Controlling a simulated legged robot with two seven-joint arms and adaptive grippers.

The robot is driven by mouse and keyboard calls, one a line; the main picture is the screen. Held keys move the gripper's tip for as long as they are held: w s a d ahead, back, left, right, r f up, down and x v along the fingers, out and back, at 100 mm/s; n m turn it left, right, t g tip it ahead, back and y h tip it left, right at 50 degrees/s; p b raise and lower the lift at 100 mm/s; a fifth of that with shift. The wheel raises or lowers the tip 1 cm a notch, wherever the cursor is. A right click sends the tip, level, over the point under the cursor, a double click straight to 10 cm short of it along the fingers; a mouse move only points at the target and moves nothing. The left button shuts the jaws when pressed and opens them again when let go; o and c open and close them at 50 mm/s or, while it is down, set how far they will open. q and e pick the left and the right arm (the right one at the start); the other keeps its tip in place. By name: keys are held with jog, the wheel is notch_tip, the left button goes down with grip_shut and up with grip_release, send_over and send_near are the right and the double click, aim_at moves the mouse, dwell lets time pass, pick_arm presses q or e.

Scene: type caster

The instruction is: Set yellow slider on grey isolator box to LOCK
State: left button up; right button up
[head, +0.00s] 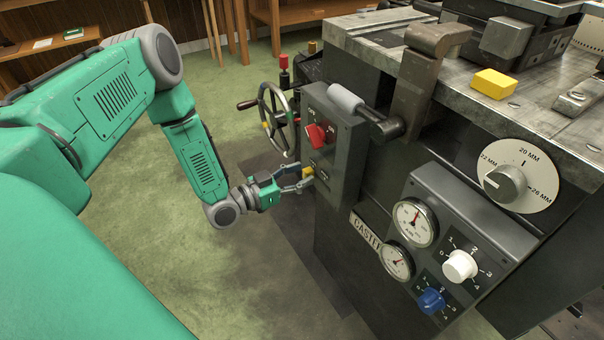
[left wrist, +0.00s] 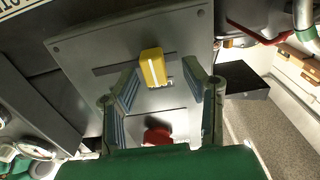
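The grey isolator box (head: 347,150) is fixed to the left face of the machine. Its small yellow slider (head: 308,171) sits low on the front, below a red switch (head: 316,135). My left gripper (head: 306,178) is open at the slider. In the left wrist view its fingers (left wrist: 168,75) stand on both sides of the slider, with a gap on the right. My right gripper is not in view.
A handwheel (head: 278,120) stands behind the box. A grey-handled lever (head: 365,110) juts out above it. A dial panel (head: 455,250) with white and blue knobs is at the right. A yellow block (head: 494,84) lies on the machine top. Green floor is clear at left.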

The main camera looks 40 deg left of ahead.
pick_arm(q)
jog(key=v, duration=1.1)
jog(key=shift+a+f, duration=0.2)
jog(key=shift+a+f, duration=0.1)
